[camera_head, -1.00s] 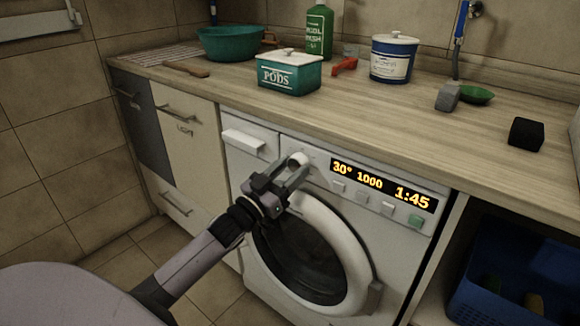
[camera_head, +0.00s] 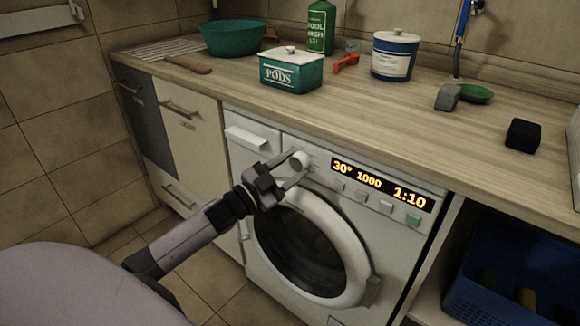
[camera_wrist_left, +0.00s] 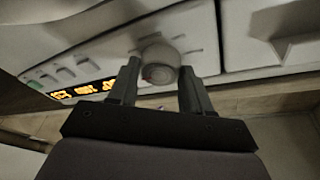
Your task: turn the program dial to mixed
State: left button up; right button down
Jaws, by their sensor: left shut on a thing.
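The washing machine (camera_head: 260,215) stands under the counter with its round door closed. Its white program dial (camera_head: 299,160) is on the panel, left of the lit display (camera_head: 382,185), which reads 30°, 1000 and 1:10. My left gripper (camera_head: 294,172) reaches the dial from the lower left and is shut on it. In the left wrist view the dial (camera_wrist_left: 159,66) sits between the tips of my two fingers (camera_wrist_left: 158,80), with tick marks around it. The labels by the ticks are too small to read. My right gripper is not in view.
Several buttons (camera_head: 362,196) and a green button (camera_head: 413,220) lie under the display. The detergent drawer (camera_head: 247,138) is left of the dial. A pods box (camera_head: 290,72), bottle and tub stand on the counter above. A blue basket (camera_head: 505,290) is at lower right.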

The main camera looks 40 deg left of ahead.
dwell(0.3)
pick_arm(q)
jog(key=o, duration=1.1)
jog(key=shift+c, duration=0.2)
jog(key=v, duration=0.7)
jog(key=shift+s, duration=0.1)
jog(key=s+d+f+n+g+y, duration=0.3)
jog(key=s+d+f+n+g, duration=0.55)
jog(key=s+d+f, duration=0.95)
notch_tip(320, 180, up, 10)
jog(key=s+a+p, duration=0.1)
jog(key=p, duration=1.2)
jog(key=shift+s+f+m+g+y, duration=0.2)
jog(key=shift+m+g+y, duration=0.15)
jog(key=shift+y, duration=0.05)
